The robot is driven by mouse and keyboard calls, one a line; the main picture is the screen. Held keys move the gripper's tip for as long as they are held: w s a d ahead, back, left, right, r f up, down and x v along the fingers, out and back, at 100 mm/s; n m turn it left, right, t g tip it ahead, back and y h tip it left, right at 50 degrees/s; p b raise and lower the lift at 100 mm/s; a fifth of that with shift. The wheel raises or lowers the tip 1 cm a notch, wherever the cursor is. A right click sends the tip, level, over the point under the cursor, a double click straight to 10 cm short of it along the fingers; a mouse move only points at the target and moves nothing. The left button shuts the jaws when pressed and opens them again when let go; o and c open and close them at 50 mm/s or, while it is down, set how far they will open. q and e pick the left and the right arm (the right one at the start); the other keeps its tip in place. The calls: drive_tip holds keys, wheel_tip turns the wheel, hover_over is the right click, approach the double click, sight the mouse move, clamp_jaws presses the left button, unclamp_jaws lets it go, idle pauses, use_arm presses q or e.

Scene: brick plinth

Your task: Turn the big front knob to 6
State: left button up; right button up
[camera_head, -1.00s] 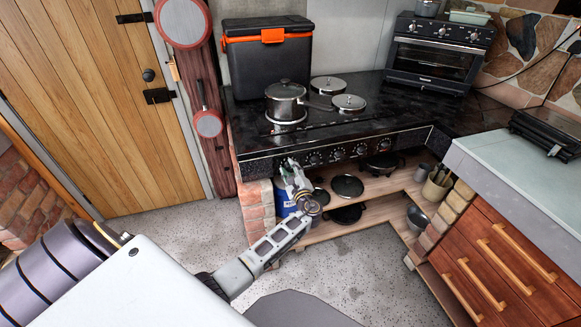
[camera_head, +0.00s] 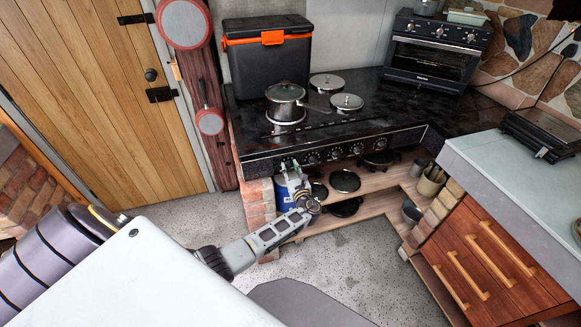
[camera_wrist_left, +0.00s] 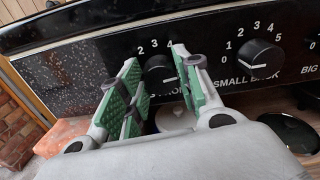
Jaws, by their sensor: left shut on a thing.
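The big front knob (camera_wrist_left: 160,72) is the black knob at the left end of the stove's front panel. In the left wrist view the digits 2, 3 and 4 show above it, and its label is partly covered by my fingers. A pale pointer mark is partly visible, but I cannot read its setting. My left gripper (camera_wrist_left: 158,84) has its green-padded fingers on either side of this knob and is shut on it. In the head view the left gripper (camera_head: 291,173) is at the panel's left end and hides the knob. My right gripper is not in view.
The small back knob (camera_wrist_left: 260,55) is just right of the gripper, with more knobs (camera_head: 333,154) along the panel. A pot (camera_head: 285,95) stands on the stove. Below are a shelf with pans (camera_head: 345,181) and a blue container (camera_head: 282,192). Drawers (camera_head: 490,262) stand at right.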

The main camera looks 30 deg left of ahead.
use_arm(q)
drive_tip(key=shift+d+m+p, duration=0.1)
drive_tip(key=shift+m+p, duration=0.2)
drive_tip(key=shift+m, duration=0.2)
drive_tip(key=shift+f, duration=0.1)
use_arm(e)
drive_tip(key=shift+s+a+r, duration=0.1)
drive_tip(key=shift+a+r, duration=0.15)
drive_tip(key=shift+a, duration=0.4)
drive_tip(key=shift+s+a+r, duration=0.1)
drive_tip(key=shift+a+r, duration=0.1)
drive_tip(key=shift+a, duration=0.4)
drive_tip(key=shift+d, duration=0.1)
